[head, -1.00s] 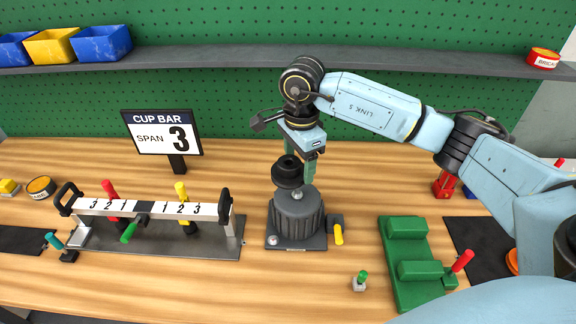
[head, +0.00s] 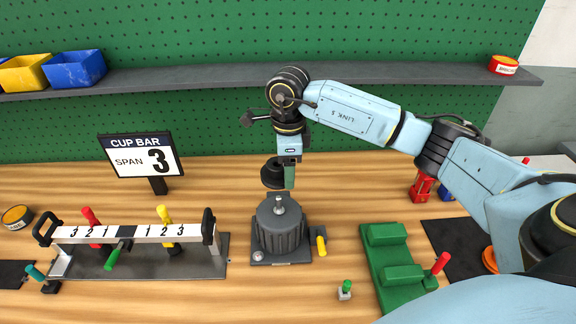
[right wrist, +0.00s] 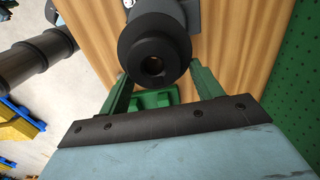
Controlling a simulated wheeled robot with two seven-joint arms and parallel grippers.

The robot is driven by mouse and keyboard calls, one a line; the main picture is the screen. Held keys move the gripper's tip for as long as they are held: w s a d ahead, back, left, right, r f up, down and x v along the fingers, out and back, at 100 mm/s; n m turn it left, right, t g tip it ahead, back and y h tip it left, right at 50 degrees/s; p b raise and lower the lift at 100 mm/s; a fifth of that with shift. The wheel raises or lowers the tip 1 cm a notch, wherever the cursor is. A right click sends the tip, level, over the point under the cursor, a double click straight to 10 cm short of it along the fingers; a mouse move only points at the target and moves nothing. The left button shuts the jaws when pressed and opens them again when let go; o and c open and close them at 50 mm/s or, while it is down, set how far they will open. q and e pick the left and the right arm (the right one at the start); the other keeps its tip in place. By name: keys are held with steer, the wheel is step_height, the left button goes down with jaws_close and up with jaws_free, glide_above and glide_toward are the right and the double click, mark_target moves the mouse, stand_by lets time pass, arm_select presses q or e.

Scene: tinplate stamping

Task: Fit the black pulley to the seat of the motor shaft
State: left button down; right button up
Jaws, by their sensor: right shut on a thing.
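The motor (head: 279,230) stands upright on a dark base plate on the bench, a ribbed grey body with its bare metal shaft (head: 280,204) pointing up. My right gripper (head: 289,176) is shut on the black pulley (head: 272,174). It holds the pulley up behind the shaft in the head view, apart from it. In the right wrist view the pulley (right wrist: 155,52) sits between the green fingers, its round bore facing the camera, and part of the motor (right wrist: 190,14) shows behind it. My left gripper is not in view.
A yellow-handled part (head: 320,243) is at the motor base's right. A cup bar gauge (head: 135,233) with colored handles stands left, a green fixture (head: 390,262) right. A small green-topped piece (head: 345,290) lies in front. A sign (head: 141,156) reads SPAN 3.

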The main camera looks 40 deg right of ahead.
steer(key=shift+f+b, duration=2.15)
steer(key=shift+f, duration=0.65)
steer(key=shift+b, duration=0.3)
steer(key=shift+f+b, duration=2.35)
steer(key=shift+f, duration=0.65)
steer(key=o, duration=1.5)
steer(key=shift+f, duration=0.1)
step_height(320, 180, up, 14)
steer(key=shift+f, duration=0.2)
steer(key=shift+f, duration=0.1)
